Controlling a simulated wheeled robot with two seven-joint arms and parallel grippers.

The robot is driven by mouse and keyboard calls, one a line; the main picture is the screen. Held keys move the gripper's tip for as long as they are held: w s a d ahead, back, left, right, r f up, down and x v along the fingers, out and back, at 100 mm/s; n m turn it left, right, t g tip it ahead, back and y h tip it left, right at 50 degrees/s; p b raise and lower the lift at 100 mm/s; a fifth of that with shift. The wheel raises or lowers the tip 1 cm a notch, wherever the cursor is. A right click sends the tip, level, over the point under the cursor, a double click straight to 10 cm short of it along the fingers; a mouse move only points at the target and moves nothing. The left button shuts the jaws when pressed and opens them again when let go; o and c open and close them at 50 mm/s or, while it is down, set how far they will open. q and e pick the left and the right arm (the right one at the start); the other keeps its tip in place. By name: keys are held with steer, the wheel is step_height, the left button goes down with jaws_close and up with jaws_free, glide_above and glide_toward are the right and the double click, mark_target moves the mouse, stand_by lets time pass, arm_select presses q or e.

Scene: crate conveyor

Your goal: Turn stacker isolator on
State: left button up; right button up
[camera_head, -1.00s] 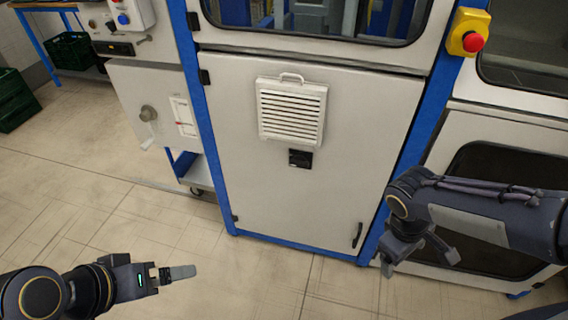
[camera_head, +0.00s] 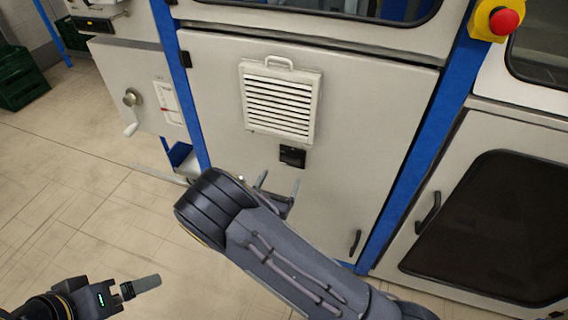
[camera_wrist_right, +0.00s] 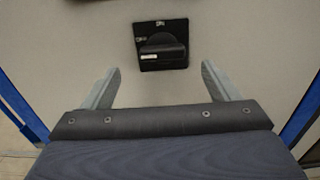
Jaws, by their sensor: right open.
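The isolator is a small black square rotary switch (camera_head: 292,157) on the pale cabinet door (camera_head: 355,130), just below the vent. In the right wrist view the switch (camera_wrist_right: 161,45) shows its black knob lying horizontal, with a white label on it and small marks around it. My right gripper (camera_head: 278,187) is open and empty, just below the switch in the head view. In the wrist view its two fingers (camera_wrist_right: 160,82) stand apart, one to each side below the switch, not touching it. My left gripper (camera_head: 140,286) is at lower left, away from the cabinet; its jaw gap is unclear.
A louvred vent (camera_head: 280,100) with a handle is above the switch. A red emergency button (camera_head: 504,21) is at top right. A hand crank (camera_head: 131,110) is on the left panel. A door handle (camera_head: 355,242) is at lower right.

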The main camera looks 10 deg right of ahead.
mark_target(289, 163)
steer(key=x, duration=0.7)
steer(key=shift+d, duration=0.2)
steer(key=shift+c, duration=0.3)
steer(key=c, duration=0.9)
